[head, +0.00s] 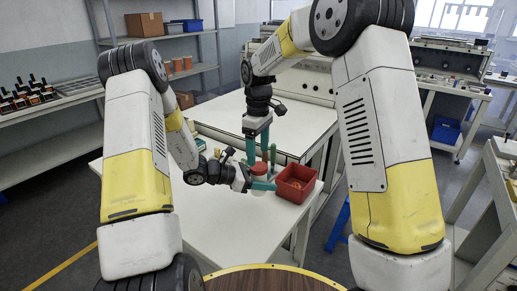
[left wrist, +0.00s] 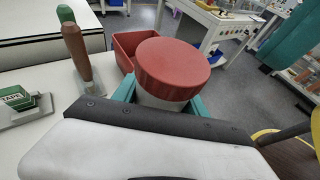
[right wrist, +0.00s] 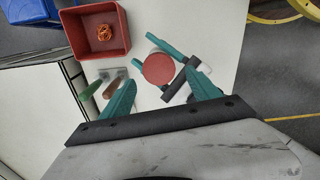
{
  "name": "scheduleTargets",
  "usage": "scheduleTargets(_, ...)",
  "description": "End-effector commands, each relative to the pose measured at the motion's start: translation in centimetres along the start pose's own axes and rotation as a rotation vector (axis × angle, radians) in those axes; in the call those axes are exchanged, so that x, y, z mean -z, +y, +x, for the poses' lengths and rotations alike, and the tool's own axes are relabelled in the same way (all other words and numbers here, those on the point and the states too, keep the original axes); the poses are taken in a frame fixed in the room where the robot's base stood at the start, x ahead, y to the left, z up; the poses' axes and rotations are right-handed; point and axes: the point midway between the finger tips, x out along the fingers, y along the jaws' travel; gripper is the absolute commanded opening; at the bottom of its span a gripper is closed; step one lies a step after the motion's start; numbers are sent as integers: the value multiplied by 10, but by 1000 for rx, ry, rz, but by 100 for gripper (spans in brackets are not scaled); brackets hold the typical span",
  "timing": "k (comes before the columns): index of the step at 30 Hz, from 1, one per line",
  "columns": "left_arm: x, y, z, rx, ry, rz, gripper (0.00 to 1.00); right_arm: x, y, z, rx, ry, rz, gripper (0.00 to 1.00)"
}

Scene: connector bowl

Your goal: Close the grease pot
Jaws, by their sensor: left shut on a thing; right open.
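The grease pot (left wrist: 160,98) is white with a broad red lid (left wrist: 172,66) on its top; I cannot tell how tightly the lid sits. My left gripper (head: 262,184) is shut around the white body and holds the pot upright at the table. In the right wrist view the round lid (right wrist: 158,69) shows from above, with the left gripper's teal fingers beside it. My right gripper (right wrist: 160,92) is open and empty, pointing down. Its teal fingers are apart above the pot, with the lid between and beyond them, and do not appear to touch it.
A red bin (right wrist: 98,30) with small orange items stands close beside the pot. Tools with a green handle (right wrist: 91,89) and a brown handle (left wrist: 76,50) stand close by, near the right gripper's finger. The white table's front (head: 225,235) is clear.

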Motion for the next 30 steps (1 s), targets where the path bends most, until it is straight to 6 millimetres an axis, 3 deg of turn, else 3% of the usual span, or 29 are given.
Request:
scheduleTargets(9, 0, 0, 0, 0, -1, 0, 0, -1, 2, -26, 0, 2, -212, 71)
scheduleTargets(15, 0, 0, 0, 0, -1, 0, 0, -1, 2, -32, -5, 2, -254, 71)
scheduleTargets(24, 0, 0, 0, 0, -1, 1, 0, -1, 2, -30, -5, 1, -253, 71)
scheduleTargets(30, 0, 0, 0, 0, -1, 1, 0, -1, 2, -8, -3, -1, -254, 71)
